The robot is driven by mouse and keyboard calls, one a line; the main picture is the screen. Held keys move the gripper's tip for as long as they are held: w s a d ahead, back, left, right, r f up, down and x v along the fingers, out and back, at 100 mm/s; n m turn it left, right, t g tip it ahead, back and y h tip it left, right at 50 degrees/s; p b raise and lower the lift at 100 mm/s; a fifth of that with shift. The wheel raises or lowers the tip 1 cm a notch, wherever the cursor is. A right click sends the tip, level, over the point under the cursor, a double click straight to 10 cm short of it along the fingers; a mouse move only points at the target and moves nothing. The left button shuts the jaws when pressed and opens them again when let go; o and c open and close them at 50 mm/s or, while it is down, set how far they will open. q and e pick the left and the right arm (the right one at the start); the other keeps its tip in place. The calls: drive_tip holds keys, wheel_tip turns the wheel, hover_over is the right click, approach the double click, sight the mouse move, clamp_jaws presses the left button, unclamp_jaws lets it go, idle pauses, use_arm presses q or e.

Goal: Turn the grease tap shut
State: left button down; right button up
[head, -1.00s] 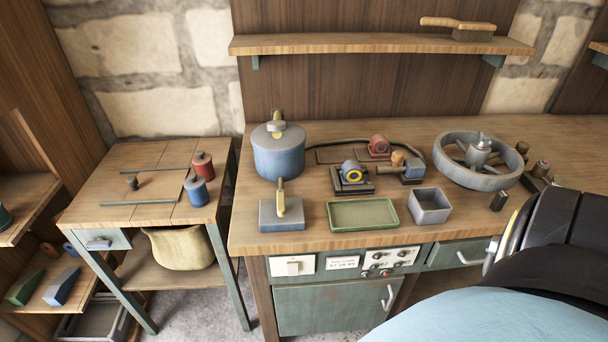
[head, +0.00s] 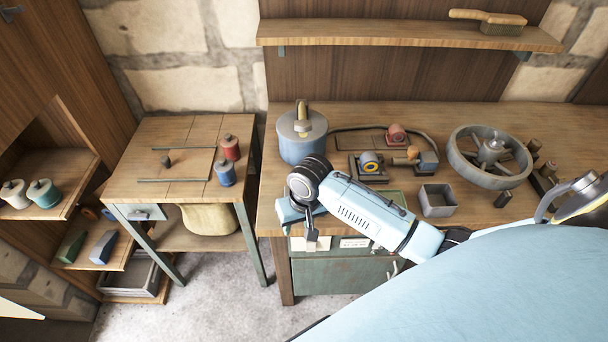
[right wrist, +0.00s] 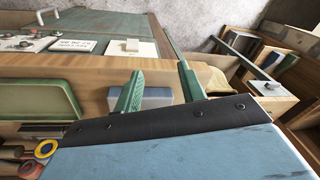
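A blue block (head: 287,212) stands at the front left of the workbench; earlier it showed an upright brass lever, which looks like the grease tap. My right arm now hides that lever in the head view. My right gripper (head: 311,236) is at the block, pointing down. In the right wrist view, the two green fingers of the gripper (right wrist: 160,90) are spread apart. The block (right wrist: 156,98) shows between and behind them. The lever cannot be made out there, so I cannot tell whether a finger touches it. My left gripper is not in view.
A blue lidded pot (head: 302,140) stands just behind my right wrist. A green tray (right wrist: 38,105) and a grey box (head: 437,200) lie to the right. A large grey pulley wheel (head: 490,155) is farther right. A side table (head: 150,180) stands to the left.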

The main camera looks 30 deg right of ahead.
drive_tip(key=w+d+r+m+g+h+p, duration=0.1)
drive_tip(key=w+d+r+m, duration=0.2)
drive_tip(key=r, duration=0.4)
drive_tip(key=w+d+r+m+p, duration=0.1)
drive_tip(key=w+d+r, duration=0.35)
drive_tip(key=r, duration=0.35)
drive_tip(key=f, duration=0.9)
drive_tip(key=f+b, duration=0.1)
drive_tip(key=f, duration=0.3)
drive_tip(key=shift+w+a+f, duration=0.15)
drive_tip(key=shift+a+f, duration=0.1)
drive_tip(key=shift+a, duration=0.15)
drive_tip(key=shift+c, duration=0.4)
clamp_jaws()
